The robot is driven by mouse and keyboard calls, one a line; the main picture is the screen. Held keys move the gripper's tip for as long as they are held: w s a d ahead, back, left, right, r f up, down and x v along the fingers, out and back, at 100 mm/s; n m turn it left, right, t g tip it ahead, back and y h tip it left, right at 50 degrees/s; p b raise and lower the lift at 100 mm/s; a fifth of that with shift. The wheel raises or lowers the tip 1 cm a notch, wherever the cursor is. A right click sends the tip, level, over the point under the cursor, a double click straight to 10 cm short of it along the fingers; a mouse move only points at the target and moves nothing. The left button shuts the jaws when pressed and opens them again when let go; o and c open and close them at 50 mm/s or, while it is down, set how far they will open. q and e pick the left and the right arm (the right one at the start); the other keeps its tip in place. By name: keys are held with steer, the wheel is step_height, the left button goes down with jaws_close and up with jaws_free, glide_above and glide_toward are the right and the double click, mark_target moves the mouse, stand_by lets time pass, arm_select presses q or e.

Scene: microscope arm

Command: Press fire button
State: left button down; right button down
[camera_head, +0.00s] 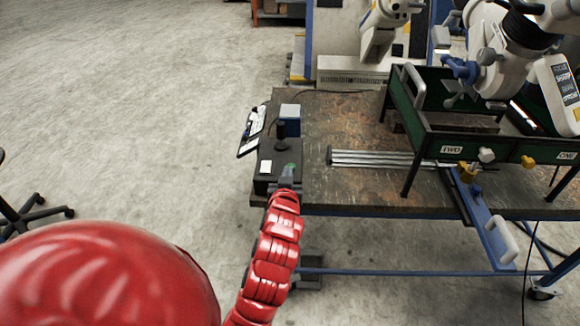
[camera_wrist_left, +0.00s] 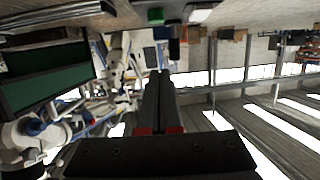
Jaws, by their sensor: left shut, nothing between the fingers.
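A black control box (camera_head: 264,172) with an upright joystick (camera_head: 281,133) and a white label sits at the left end of the workbench. A small green button (camera_head: 290,167) shows on its top, partly hidden by my left gripper (camera_head: 287,178). The green button also shows at the top edge of the left wrist view (camera_wrist_left: 155,16). No label on the button is readable. My left gripper, on the red arm, is shut and empty at the box's near right part. In the left wrist view its closed fingertips (camera_wrist_left: 160,76) appear below the button; contact cannot be told. My right gripper is not in view.
The worn workbench (camera_head: 345,115) holds a metal rail (camera_head: 375,158) and a green frame (camera_head: 455,145) under a large white microscope arm (camera_head: 500,60). A tablet-like panel (camera_head: 251,131) hangs at the bench's left edge. Open floor lies left.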

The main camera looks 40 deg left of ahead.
arm_select(q)
steer(key=p, duration=0.3)
glide_above(290, 164)
steer(key=s+d, duration=0.2)
steer(key=s, duration=0.1)
step_height(290, 164, down, 2)
steer(key=shift+s, duration=0.15)
steer(key=f, duration=0.2)
steer(key=f+p, duration=0.1)
steer(key=shift+w+a+f, duration=0.1)
steer(key=shift+w+f, duration=0.1)
steer(key=shift+w, duration=0.05)
steer(key=shift+f, duration=0.55)
